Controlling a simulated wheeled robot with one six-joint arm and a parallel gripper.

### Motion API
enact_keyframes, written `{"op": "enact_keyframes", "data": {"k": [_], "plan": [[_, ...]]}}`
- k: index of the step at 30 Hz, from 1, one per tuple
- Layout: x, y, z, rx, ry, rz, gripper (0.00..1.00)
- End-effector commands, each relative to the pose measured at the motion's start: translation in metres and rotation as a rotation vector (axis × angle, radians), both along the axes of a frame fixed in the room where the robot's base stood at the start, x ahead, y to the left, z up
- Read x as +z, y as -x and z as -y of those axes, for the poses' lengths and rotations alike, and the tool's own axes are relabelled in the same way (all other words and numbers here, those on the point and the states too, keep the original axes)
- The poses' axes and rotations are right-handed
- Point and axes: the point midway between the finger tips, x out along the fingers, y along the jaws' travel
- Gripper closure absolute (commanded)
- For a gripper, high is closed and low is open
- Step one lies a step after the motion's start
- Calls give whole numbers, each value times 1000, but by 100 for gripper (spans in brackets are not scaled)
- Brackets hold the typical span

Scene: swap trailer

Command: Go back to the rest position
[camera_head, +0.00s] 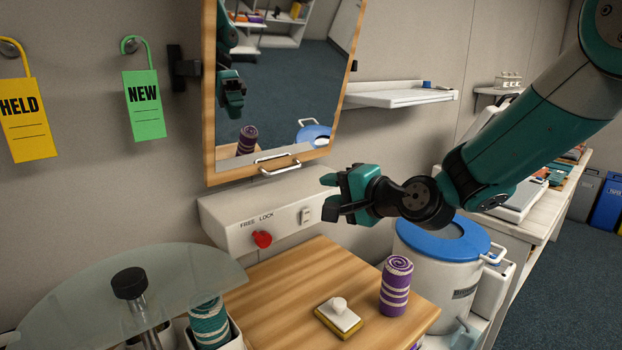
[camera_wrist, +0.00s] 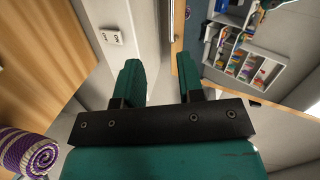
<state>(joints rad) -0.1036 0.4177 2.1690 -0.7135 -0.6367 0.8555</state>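My gripper (camera_head: 332,194) is teal and black, at the end of my arm, which reaches in from the upper right in the head view. It hangs above the wooden counter, in front of the wall just right of the mirror's lower edge. In the wrist view its two fingers (camera_wrist: 160,80) stand apart with nothing between them. The gripper is open and empty, apart from the things on the counter.
A purple striped roll (camera_head: 396,286) and a sponge-like block with a white knob (camera_head: 339,316) are on the wooden counter (camera_head: 290,280). A mirror (camera_head: 270,90), a red knob (camera_head: 262,239) and a blue-lidded bin (camera_head: 440,262) are nearby. A glass disc (camera_head: 90,300) stands front left.

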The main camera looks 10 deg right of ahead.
Motion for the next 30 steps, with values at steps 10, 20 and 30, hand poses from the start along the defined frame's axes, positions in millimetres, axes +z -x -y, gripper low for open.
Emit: {"op": "enact_keyframes", "data": {"k": [10, 20, 30], "plan": [[-8, 200, -3, 691, 796, -25, 65], [-22, 315, 46, 1133, 1111, -62, 65], [-22, 319, 49, 1155, 1120, -68, 65]]}}
